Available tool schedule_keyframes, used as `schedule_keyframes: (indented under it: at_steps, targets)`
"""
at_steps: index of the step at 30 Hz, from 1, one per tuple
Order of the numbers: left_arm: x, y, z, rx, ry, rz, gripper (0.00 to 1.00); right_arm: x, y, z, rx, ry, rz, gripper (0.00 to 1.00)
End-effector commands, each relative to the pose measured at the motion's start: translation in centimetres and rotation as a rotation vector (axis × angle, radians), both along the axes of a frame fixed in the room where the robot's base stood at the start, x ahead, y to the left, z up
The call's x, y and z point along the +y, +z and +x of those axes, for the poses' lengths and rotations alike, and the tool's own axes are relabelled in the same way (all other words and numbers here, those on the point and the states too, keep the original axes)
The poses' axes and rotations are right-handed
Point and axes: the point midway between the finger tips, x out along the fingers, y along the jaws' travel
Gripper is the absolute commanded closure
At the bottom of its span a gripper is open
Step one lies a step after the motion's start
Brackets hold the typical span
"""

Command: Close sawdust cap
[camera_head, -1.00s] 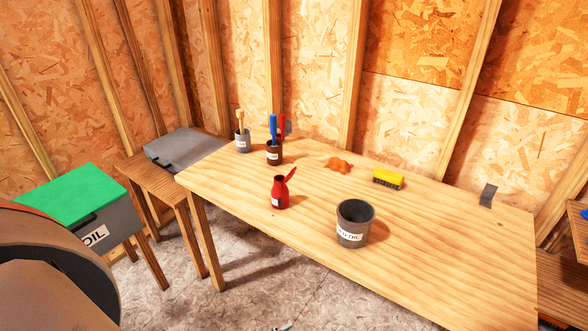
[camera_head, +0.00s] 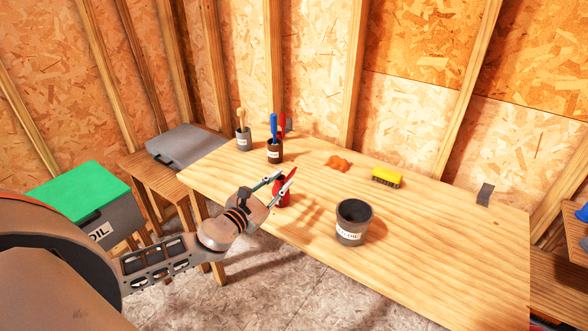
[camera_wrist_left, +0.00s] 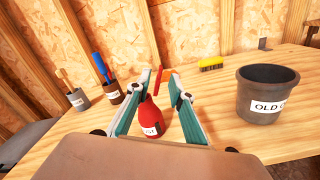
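A small red bottle (camera_head: 281,191) stands upright on the wooden bench. A thin red piece (camera_wrist_left: 158,77) at its top slants up, like a raised cap or spout. Its label is partly hidden and I cannot read "sawdust" on it. My left gripper (camera_head: 279,180) is open at the bottle; the arm partly covers it in the head view. In the left wrist view the two green-sided fingers (camera_wrist_left: 159,90) stand apart on either side of the red bottle (camera_wrist_left: 152,118), which shows between them. No grip on it is visible. My right gripper is in neither view.
A grey bucket labelled OIL (camera_head: 352,222) stands right of the bottle. Two tool cups, a grey one (camera_head: 243,141) and a brown one (camera_head: 274,152), stand behind. An orange cloth (camera_head: 338,163) and yellow brush (camera_head: 386,177) lie at the back. A green-lidded box (camera_head: 80,190) is left.

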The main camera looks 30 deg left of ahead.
Motion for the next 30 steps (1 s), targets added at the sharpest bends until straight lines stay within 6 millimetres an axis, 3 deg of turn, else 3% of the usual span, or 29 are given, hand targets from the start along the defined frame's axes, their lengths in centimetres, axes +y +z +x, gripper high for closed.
schedule_keyframes:
  at_steps: [13,26,29,30]
  targets:
    - [-0.6,0.0,6.0,0.001,0.000,-0.009,0.78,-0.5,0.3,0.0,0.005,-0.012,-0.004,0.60]
    - [-0.7,-0.1,7.0,0.002,0.000,-0.009,0.78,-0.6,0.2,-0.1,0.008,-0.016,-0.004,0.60]
    - [-0.7,-0.1,7.0,0.003,0.000,-0.009,0.99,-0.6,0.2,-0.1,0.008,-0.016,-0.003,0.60]
    - [-0.7,-0.1,7.0,0.002,0.000,-0.009,1.00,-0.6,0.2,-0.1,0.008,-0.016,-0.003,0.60]
